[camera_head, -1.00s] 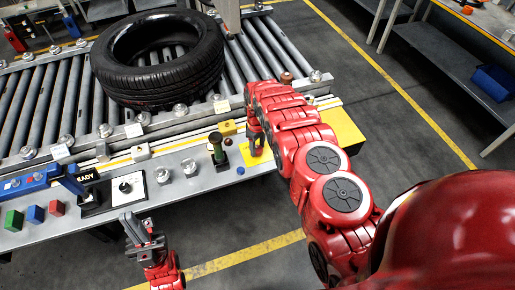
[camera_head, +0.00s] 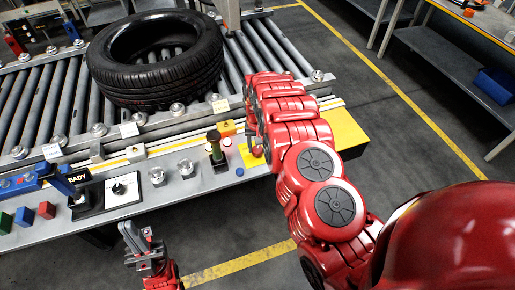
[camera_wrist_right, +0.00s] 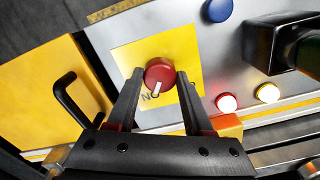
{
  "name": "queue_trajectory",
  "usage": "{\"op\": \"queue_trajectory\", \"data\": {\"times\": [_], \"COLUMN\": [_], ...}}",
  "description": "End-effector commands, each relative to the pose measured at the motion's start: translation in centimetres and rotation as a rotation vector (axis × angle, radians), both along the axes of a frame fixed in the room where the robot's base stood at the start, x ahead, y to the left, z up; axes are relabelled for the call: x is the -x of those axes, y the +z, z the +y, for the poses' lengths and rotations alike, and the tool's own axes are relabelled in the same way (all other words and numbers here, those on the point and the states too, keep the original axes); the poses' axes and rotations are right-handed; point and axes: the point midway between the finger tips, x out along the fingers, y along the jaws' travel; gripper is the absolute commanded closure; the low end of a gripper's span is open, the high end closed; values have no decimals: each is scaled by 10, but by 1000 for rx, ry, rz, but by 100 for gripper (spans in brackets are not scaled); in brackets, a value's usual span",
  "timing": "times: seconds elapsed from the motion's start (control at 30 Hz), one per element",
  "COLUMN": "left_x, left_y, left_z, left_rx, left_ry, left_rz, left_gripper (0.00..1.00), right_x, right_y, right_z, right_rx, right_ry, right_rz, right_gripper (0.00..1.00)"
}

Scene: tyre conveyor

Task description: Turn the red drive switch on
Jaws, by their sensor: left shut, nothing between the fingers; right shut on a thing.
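The red drive switch (camera_wrist_right: 160,74) is a round knob with a white mark, on a yellow plate (camera_wrist_right: 190,50). In the right wrist view its mark points down, beside lettering that is partly covered. My right gripper (camera_wrist_right: 160,78) is shut on the knob, with one dark fingertip at each side. In the head view the red knob (camera_head: 257,151) shows beneath my right gripper (camera_head: 253,141). My left gripper (camera_head: 140,238) is shut and empty in front of the table's front edge.
A black tyre (camera_head: 155,58) lies on the roller conveyor (camera_head: 40,105). A green-topped post (camera_head: 215,146) stands left of the switch. In the wrist view are a lit red lamp (camera_wrist_right: 227,102), a lit pale lamp (camera_wrist_right: 267,93) and a blue button (camera_wrist_right: 218,10).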

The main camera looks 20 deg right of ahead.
Motion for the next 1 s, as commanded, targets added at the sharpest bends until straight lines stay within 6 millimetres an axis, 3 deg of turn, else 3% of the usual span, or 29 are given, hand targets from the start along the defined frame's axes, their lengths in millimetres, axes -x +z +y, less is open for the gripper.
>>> {"op": "queue_trajectory", "data": {"times": [0.4,0.97,1.0], "left_x": [0,0,0], "left_y": [-4,-4,-4], "left_z": [0,0,0], "left_rx": [0,0,0], "left_ry": [0,0,0], "left_rz": [0,0,0], "left_gripper": [100,100,100], "right_x": [-1,-2,-1], "right_y": [1,1,1], "right_z": [0,-1,-1], "right_rx": [1,0,0], "right_ry": [-186,-213,-212], "right_rz": [-4,-4,-4], "right_gripper": [100,100,41]}}
